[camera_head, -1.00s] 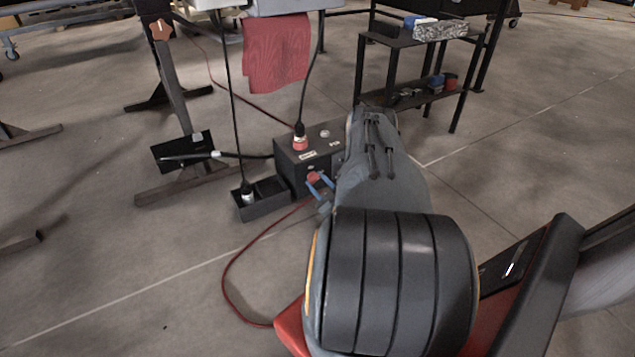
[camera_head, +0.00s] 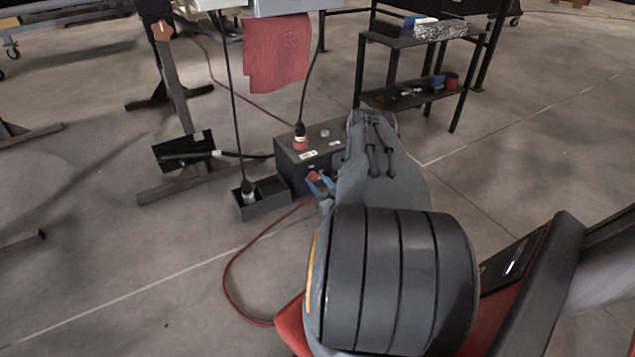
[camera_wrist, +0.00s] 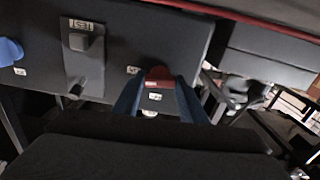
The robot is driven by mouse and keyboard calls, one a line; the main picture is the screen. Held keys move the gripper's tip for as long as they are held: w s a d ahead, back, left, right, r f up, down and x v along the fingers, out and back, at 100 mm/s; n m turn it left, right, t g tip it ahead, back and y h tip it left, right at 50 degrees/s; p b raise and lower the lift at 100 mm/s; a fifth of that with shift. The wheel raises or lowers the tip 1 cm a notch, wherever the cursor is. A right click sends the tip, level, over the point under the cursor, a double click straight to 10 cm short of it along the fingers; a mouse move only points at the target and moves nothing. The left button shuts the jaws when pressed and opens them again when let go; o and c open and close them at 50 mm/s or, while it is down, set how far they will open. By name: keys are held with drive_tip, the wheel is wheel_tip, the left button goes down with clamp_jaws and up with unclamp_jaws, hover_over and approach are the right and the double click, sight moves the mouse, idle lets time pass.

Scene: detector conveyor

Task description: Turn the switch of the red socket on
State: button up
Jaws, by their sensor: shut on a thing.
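The black socket box (camera_head: 312,160) stands on the floor left of my arm in the head view. A red plug or socket (camera_head: 300,143) with a black cable sits on its top. A red switch (camera_head: 313,176) is on the box's front face; in the wrist view the red switch (camera_wrist: 159,77) lies between my blue fingers, above a small white label. My gripper (camera_wrist: 160,88) is shut on this switch, with one finger on each side. My arm hides the right part of the box in the head view. The switch's exact setting cannot be told.
A knob (camera_wrist: 80,41) under a TEST label and a blue part (camera_wrist: 10,52) are left of the switch in the wrist view. An open black tray (camera_head: 265,206) adjoins the box. A red cable (camera_head: 232,275) lies on the floor. A shelf stand (camera_head: 410,98) is behind.

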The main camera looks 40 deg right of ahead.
drive_tip(key=shift+s+f+m, duration=0.1)
drive_tip(key=shift+m, duration=0.4)
idle(0.8)
drive_tip(key=o, duration=1)
drive_tip(key=shift+o, duration=0.2)
drive_tip(key=p+v, duration=0.3)
drive_tip(key=v, duration=0.4)
drive_tip(key=shift+s, duration=0.35)
drive_tip(key=shift+a, duration=0.1)
